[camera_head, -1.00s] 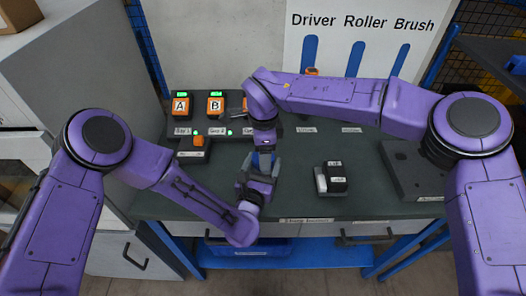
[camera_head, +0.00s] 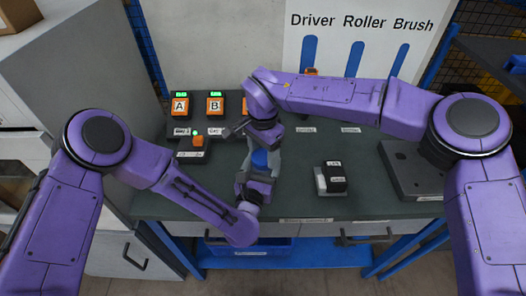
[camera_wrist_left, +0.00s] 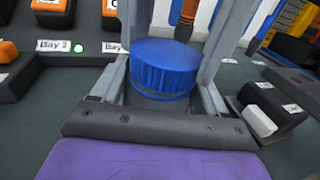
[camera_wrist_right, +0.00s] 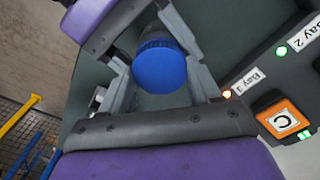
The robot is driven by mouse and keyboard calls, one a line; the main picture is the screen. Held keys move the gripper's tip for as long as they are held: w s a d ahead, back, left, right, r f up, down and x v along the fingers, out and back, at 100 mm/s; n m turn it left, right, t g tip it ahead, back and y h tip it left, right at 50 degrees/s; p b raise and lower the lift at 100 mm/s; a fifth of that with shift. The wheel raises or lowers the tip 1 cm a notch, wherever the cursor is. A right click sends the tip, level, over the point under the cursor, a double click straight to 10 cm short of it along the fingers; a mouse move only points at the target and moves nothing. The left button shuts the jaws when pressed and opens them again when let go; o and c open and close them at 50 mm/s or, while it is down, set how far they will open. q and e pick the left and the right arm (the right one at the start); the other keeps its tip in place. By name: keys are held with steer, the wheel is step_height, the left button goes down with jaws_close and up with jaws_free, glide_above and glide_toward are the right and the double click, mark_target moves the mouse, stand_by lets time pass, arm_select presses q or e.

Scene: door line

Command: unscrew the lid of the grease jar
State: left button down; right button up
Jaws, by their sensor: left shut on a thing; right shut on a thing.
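The grease jar stands on the dark bench top, its blue lid (camera_head: 260,159) showing between my grippers; the lid also shows in the left wrist view (camera_wrist_left: 164,70) and right wrist view (camera_wrist_right: 159,68). My left gripper (camera_head: 257,172) comes from the front, shut on the jar, its fingers on either side of the grey body. My right gripper (camera_head: 262,150) comes from above, shut on the lid, one finger on each side. Much of the jar body is hidden by the fingers. The lid looks seated on the jar; I cannot tell any gap.
Orange units A (camera_head: 180,106) and B (camera_head: 216,105) stand in a dark rack at the back left. An orange piece (camera_head: 198,141) sits on a dark block before them. A black-and-white block (camera_head: 331,178) stands right of the jar. A grey plate (camera_head: 415,172) lies further right.

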mark_target(263, 156)
steer(key=shift+r, duration=1.05)
step_height(263, 156, up, 4)
arm_select(q)
jaws_free()
